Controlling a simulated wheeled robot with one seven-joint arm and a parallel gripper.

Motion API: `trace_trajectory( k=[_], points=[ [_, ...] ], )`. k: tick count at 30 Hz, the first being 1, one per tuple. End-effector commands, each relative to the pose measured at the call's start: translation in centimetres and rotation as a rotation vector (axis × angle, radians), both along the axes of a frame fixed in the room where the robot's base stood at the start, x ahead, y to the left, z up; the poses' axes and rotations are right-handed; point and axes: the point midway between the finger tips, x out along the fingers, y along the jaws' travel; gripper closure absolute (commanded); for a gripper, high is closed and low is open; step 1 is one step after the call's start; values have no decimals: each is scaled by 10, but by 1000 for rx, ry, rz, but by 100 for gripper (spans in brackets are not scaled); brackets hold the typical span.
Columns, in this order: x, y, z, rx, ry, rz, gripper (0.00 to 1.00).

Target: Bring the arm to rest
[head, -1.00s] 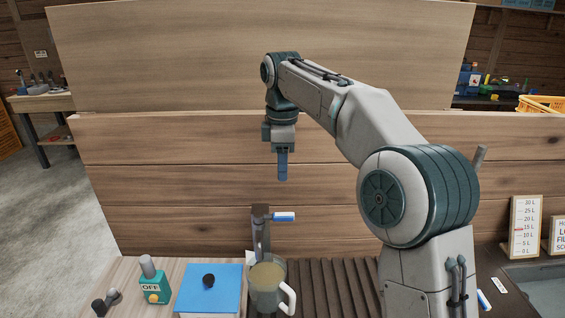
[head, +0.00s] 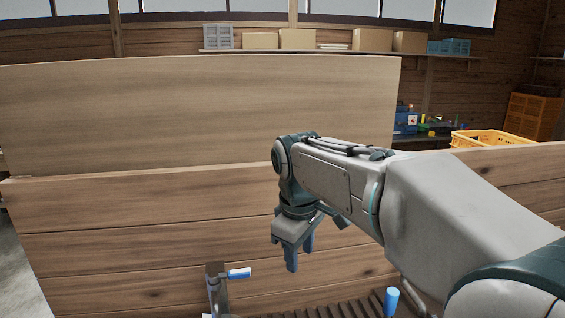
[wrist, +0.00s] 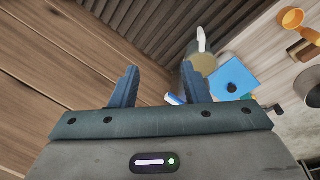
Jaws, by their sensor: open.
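My gripper (head: 300,256) hangs from my arm in front of the wooden plank wall (head: 130,235), pointing down. Its two blue fingers are apart, with nothing between them, in the head view. In the wrist view my gripper (wrist: 155,88) also shows both fingers spread and empty. The fingertips are above the ribbed dark surface and clear of the tap and mug.
A yellow crate (head: 485,138) is beyond the wall.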

Motion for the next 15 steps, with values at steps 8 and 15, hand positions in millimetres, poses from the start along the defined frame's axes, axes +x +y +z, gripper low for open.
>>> trace_trajectory(
  k=[8, 15],
  points=[
    [-65, -61, -29, 74, -71, -375, 58],
    [-122, -99, -68, 165, -123, -691, 58]
  ],
)
